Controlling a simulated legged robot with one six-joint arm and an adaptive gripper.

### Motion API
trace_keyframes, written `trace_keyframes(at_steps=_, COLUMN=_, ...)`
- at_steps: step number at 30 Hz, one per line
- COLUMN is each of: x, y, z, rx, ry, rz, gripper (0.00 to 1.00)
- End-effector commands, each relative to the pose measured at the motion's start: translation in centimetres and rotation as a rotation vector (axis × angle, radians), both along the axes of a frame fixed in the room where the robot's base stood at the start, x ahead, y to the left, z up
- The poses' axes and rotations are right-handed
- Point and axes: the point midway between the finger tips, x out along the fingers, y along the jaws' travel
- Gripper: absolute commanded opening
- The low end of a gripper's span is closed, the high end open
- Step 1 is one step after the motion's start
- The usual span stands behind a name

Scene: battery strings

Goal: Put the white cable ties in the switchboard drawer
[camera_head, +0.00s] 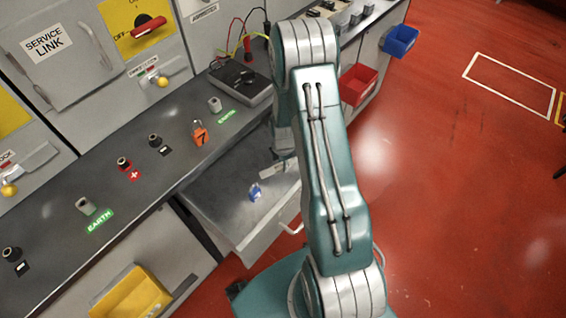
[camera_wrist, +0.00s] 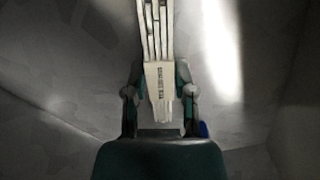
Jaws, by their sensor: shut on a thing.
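The white cable ties (camera_wrist: 158,80) are a bundle with a printed band in the wrist view. My gripper (camera_wrist: 160,95) is shut on the bundle, with one finger on each side of it. The switchboard drawer (camera_head: 262,240) is pulled open below the counter in the head view; its grey inside (camera_wrist: 60,100) fills the wrist view around the bundle. In the head view my gripper is at the drawer's far end, mostly hidden behind my arm. I cannot tell whether the ties touch the drawer floor.
A blue padlock (camera_head: 254,192) lies in the drawer; a blue edge (camera_wrist: 204,130) shows beside my gripper. An orange padlock (camera_head: 199,134), several terminals and a meter (camera_head: 240,80) are on the counter (camera_head: 60,235). A yellow bin (camera_head: 133,295) and a red bin (camera_head: 357,84) are nearby.

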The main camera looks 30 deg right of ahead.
Motion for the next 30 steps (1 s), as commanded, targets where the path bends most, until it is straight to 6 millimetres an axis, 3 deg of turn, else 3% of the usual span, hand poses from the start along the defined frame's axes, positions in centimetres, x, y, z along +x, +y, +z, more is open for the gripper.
trace_keyframes(at_steps=5, x=0.2, y=0.0, z=-0.2, rx=-0.002, ry=-0.004, rz=0.002, gripper=0.0)
trace_keyframes(at_steps=6, x=0.2, y=0.0, z=-0.1, rx=-0.002, ry=-0.004, rz=0.002, gripper=0.52)
trace_keyframes(at_steps=7, x=0.2, y=0.0, z=-0.1, rx=-0.002, ry=-0.004, rz=0.002, gripper=0.66)
trace_keyframes(at_steps=8, x=0.2, y=-0.1, z=-0.1, rx=-0.002, ry=-0.004, rz=0.002, gripper=0.69)
trace_keyframes(at_steps=20, x=0.1, y=-0.1, z=0.1, rx=-0.002, ry=-0.004, rz=0.001, gripper=0.69)
trace_keyframes(at_steps=23, x=0.2, y=-0.1, z=1.1, rx=-0.002, ry=-0.005, rz=0.001, gripper=0.69)
trace_keyframes(at_steps=30, x=0.2, y=-0.1, z=5.6, rx=-0.003, ry=-0.008, rz=0.001, gripper=0.69)
